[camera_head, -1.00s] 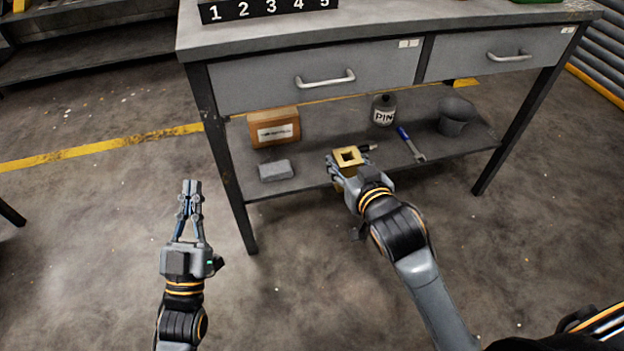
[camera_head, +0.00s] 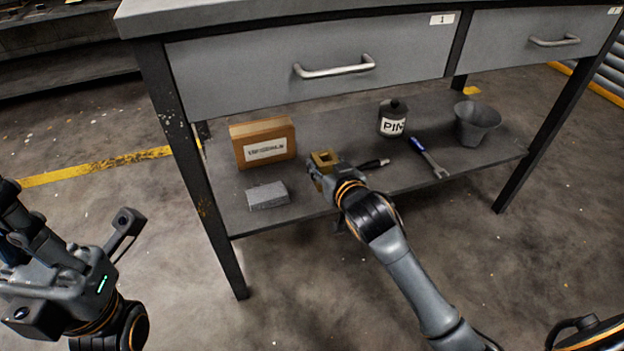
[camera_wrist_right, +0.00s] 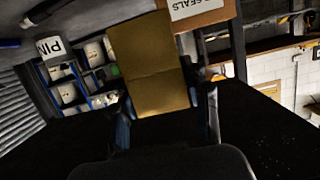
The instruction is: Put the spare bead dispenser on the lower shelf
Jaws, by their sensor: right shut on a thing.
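The bead dispenser looks like a small yellow-brown box with a square opening on top (camera_head: 325,158). It is upright above the lower shelf (camera_head: 335,190), near the shelf's front middle; I cannot tell whether it touches the shelf. My right gripper (camera_head: 322,174) is shut on it from the front. In the right wrist view the dispenser (camera_wrist_right: 150,65) fills the space between the fingers. My left gripper (camera_head: 45,245) is at the left edge, away from the shelf and partly cut off; its jaw state is unclear.
The drawers (camera_head: 320,68) and table legs (camera_head: 192,160) frame the opening.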

